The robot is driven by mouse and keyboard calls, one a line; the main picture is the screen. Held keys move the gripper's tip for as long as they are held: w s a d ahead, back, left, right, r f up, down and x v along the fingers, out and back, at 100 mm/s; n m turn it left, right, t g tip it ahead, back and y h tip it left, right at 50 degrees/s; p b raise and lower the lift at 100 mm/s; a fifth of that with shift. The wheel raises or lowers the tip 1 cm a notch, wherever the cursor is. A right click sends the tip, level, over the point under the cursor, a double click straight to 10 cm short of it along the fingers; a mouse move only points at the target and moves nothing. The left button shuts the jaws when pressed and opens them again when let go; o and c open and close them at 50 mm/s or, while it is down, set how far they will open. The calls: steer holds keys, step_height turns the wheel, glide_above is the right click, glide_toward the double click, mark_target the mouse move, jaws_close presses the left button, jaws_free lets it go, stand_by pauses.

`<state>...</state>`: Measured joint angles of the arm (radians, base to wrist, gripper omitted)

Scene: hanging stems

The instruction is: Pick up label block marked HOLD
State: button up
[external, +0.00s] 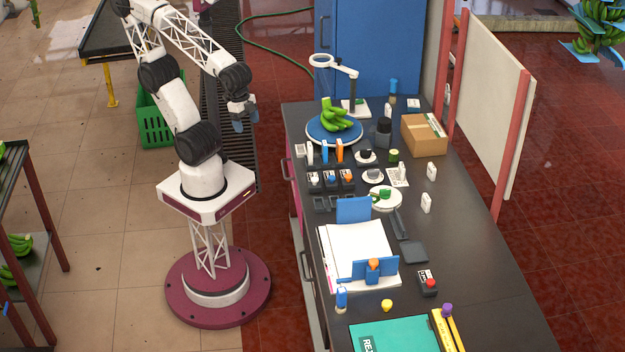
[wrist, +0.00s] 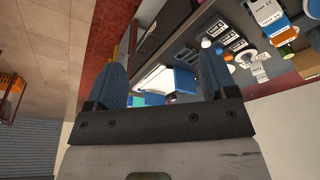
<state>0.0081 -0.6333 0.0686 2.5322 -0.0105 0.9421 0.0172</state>
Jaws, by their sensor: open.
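Several small blocks with dark bodies and white label faces stand in a row (external: 331,179) on the dark bench. They also show in the wrist view (wrist: 233,45). Small white upright blocks stand apart at the right, one farther back (external: 432,171) and one nearer (external: 426,203). The lettering is too small to read, so I cannot tell which block is marked HOLD. My gripper (external: 240,119) hangs in the air left of the bench, apart from all the blocks. In the wrist view its blue fingers (wrist: 160,78) are spread with nothing held between them.
The bench (external: 470,260) carries a blue round scale with green bananas (external: 337,117), a ring-headed stand (external: 345,72), a cardboard box (external: 424,135), a white plate (external: 384,198), papers (external: 345,240) and a green folder (external: 395,335). Its right side is mostly clear.

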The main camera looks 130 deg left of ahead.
steer(key=shift+o, duration=0.5)
stand_by(0.3)
steer(key=w+a+m+t+y, duration=0.1)
steer(key=w+a+m+y, duration=0.45)
steer(key=w+a, duration=0.95)
steer(key=w+a+m+t+y, duration=0.1)
steer(key=w+a+m+y, duration=0.4)
steer(key=w+a, duration=0.95)
steer(key=w+a+f+m+t, duration=0.1)
steer(key=w+a+f+m, duration=0.3)
steer(key=w, duration=0.4)
steer(key=w+a+f+m+t, duration=0.1)
steer(key=w+a+f+m, duration=0.4)
steer(key=w, duration=0.4)
steer(key=w+a+f+m+t, duration=0.1)
steer(key=w+a+f+m, duration=0.4)
steer(key=w, duration=0.4)
steer(key=shift+f+m+t, duration=0.25)
steer(key=shift+m+t, duration=0.15)
steer(key=shift+m, duration=0.05)
